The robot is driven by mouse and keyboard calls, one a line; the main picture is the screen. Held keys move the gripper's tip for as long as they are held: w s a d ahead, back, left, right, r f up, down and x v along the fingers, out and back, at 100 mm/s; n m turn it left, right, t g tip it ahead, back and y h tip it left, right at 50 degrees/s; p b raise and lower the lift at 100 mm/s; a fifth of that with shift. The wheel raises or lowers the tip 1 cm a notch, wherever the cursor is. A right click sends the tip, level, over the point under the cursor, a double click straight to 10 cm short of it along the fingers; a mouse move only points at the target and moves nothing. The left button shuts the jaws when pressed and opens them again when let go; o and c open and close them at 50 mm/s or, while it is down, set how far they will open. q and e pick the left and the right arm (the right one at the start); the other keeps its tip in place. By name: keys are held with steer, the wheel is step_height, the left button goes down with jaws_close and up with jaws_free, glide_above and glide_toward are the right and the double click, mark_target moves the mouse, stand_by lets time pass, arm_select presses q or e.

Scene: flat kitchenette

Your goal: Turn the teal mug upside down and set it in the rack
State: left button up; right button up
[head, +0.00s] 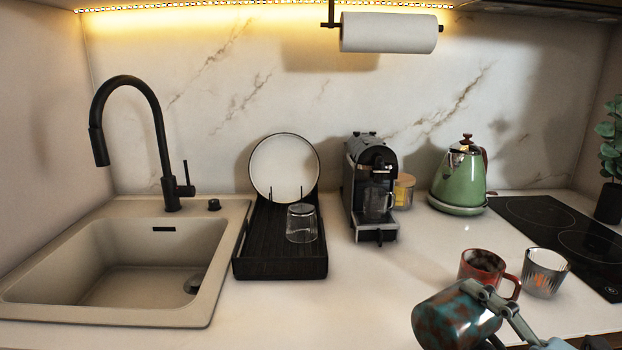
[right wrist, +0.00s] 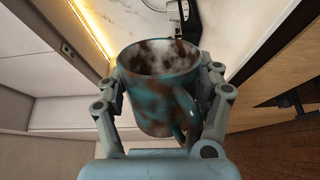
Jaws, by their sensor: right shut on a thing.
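The teal mug (head: 452,318), mottled with brown, is at the lower right of the head view, tilted onto its side above the counter's front edge. My right gripper (head: 494,310) is shut on it. In the right wrist view the fingers of my right gripper (right wrist: 168,95) press on both sides of the teal mug (right wrist: 150,100); its open mouth and handle show there. The black rack (head: 279,275) stands right of the sink, holding an upright white plate (head: 284,165) and an upside-down clear glass (head: 302,224). Its front part is bare. My left gripper is out of view.
A red mug (head: 480,266) and a patterned glass (head: 544,272) stand just behind the teal mug. A coffee machine (head: 371,190) is right of the rack, then a green kettle (head: 459,180) and a hob (head: 570,232). The counter in front of the coffee machine is clear.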

steer(key=m+p, duration=0.7)
steer(key=p, duration=0.1)
steer(key=shift+r+m, duration=0.3)
steer(key=shift+f+m+p, duration=0.15)
steer(key=shift+m+p, duration=0.3)
steer(key=shift+m, duration=0.15)
steer(key=shift+f, duration=0.1)
